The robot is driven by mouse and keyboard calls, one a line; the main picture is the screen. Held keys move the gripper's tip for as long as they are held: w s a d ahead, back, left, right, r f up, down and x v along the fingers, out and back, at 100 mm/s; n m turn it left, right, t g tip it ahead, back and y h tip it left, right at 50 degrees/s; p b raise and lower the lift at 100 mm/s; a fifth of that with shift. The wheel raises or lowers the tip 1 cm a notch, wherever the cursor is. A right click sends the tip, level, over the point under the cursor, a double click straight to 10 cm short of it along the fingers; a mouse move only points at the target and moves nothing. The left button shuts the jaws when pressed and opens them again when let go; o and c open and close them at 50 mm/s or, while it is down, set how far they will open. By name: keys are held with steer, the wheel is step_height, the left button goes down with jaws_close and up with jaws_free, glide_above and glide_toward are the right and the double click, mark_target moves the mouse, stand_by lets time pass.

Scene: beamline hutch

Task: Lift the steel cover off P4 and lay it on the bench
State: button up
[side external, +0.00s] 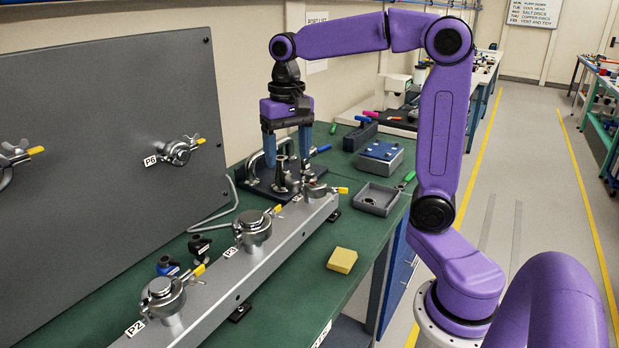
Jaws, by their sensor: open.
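My gripper (287,153) points down with its two blue fingers apart, near the far end of the grey rail. A steel tapered piece (280,178) on a dark base plate shows below and between the fingers; I cannot tell whether they touch it. The rail's far port (314,188), with a yellow-tipped clamp lever, stands just right of and below the fingers in the picture. Its small tag is too small to read, but it follows P2 and P3 in the row. I cannot make out a separate steel cover on it. The green bench (300,290) lies around the rail.
Ports P3 (253,228) and P2 (162,296) stand nearer on the rail. A grey tray (377,198) with small rings, a blue-topped box (380,158) and a yellow block (342,260) lie to the right. An upright grey panel (110,130) carries P6. Bench around the block is clear.

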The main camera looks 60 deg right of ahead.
steer(key=w+d+r+m, duration=0.35)
steer(key=d+m, duration=0.25)
steer(key=d, duration=0.2)
steer(key=r+m, duration=0.2)
steer(key=m, duration=0.2)
glide_above(310, 172)
step_height(310, 172, down, 17)
steer(key=shift+a+f, duration=0.1)
steer(key=shift+f, duration=0.1)
steer(key=c, duration=1.2)
